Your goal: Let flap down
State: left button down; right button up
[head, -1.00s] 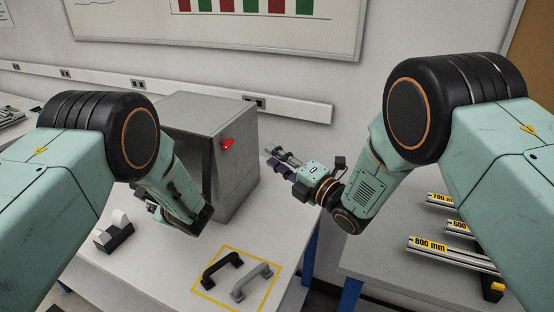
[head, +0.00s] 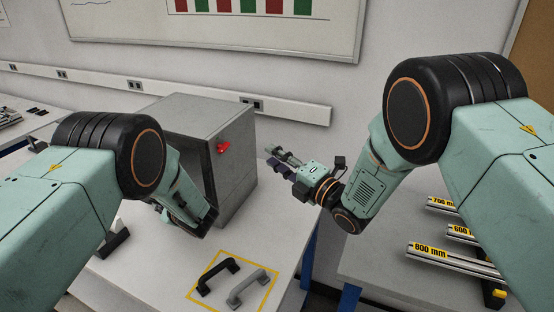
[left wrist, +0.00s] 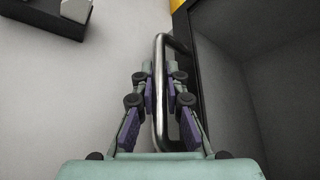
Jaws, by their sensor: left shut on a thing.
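A grey box (head: 228,165) with an open, dark front stands on the white table. In the left wrist view a bar handle (left wrist: 160,75) runs between the fingers of my left gripper (left wrist: 163,78), which is shut on it. The handle sits beside the dark edge (left wrist: 188,70) of the box opening, whose grey inside (left wrist: 275,90) shows at right. I cannot make out the flap's angle. In the head view my left forearm hides the handle and most of the opening. My right gripper (head: 282,160) is held in the air right of the box, touching nothing; its finger gap is unclear.
A black handle (head: 218,275) and a grey handle (head: 248,288) lie in a yellow outline in front. A dark block (left wrist: 40,18) lies on the table. Labelled metal profiles (head: 455,258) lie on the right table.

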pick_arm(q)
jog(key=shift+w+r, duration=0.45)
jog(key=c, duration=1.8)
grip_release()
jog(key=shift+d, duration=0.1)
jog(key=o, duration=0.5)
jog(key=shift+s+f, duration=0.15)
jog(key=shift+s, duration=0.15)
jog(key=shift+f, duration=0.15)
